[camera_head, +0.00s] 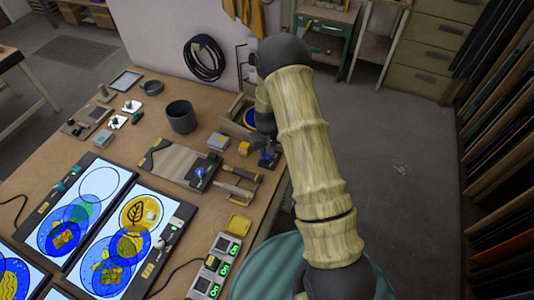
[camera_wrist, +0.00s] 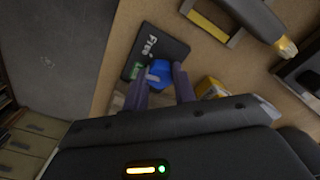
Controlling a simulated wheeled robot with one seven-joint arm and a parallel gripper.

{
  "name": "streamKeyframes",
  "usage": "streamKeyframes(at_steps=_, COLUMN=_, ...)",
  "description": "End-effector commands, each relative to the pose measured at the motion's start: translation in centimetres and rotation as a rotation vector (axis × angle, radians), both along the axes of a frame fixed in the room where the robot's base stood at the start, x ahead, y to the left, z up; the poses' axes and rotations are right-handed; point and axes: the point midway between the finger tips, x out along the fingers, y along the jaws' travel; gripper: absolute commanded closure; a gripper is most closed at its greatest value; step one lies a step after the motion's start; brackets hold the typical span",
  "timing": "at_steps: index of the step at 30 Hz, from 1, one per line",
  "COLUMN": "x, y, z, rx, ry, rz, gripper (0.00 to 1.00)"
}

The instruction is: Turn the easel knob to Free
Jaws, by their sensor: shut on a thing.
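In the wrist view a blue knob (camera_wrist: 159,70) sits on a dark plate (camera_wrist: 172,47). Pale lettering that reads as "Free" is on the plate, and a green label, partly hidden, is beside the knob's left side. A pale mark on the knob points left, towards the green label. My gripper (camera_wrist: 160,80) has one finger on each side of the knob and is shut on it. In the head view my gripper (camera_head: 266,146) is low over the table's right edge, and I cannot make out the knob there.
A yellow object (camera_wrist: 210,88) is close beside the right finger. A round blue and yellow piece (camera_head: 251,118) stands behind my gripper. A wooden panel device (camera_head: 172,162), tools and lit glass panels (camera_head: 128,245) lie left. Open floor is right of the table.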

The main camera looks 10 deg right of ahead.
Motion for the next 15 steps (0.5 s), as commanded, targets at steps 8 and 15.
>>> streamKeyframes(at_steps=8, x=0.04, y=-0.04, z=-0.12, rx=-0.001, ry=-0.002, rz=-0.26, gripper=0.96)
streamKeyframes(at_steps=15, x=0.04, y=-0.03, z=-0.07, rx=-0.001, ry=-0.002, rz=-0.481, gripper=0.96)
